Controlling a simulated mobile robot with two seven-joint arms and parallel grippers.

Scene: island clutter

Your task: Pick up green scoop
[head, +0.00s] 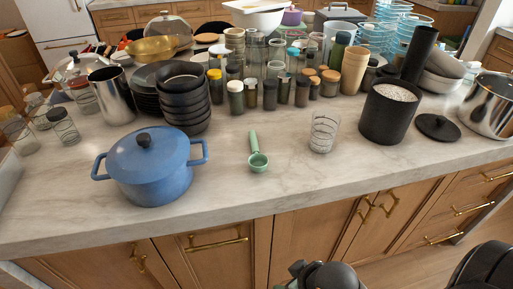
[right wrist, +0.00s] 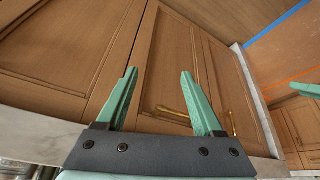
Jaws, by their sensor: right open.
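The green scoop (head: 258,153) lies on the pale marble island top, near its front edge in the head view. Its handle points away from me and its round bowl is nearest the edge. Clear counter surrounds it. In the right wrist view my right gripper (right wrist: 159,73) is open, with two green fingers apart and nothing between them. It faces wooden cabinet doors, and the scoop is not in that view. Dark parts of my own body show at the bottom of the head view. My left gripper is not in view.
A blue lidded pot (head: 148,170) stands left of the scoop, and a clear patterned glass (head: 324,132) stands to its right. Black stacked bowls (head: 183,98), several jars and a black canister (head: 389,112) crowd behind. The counter's front strip is mostly clear.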

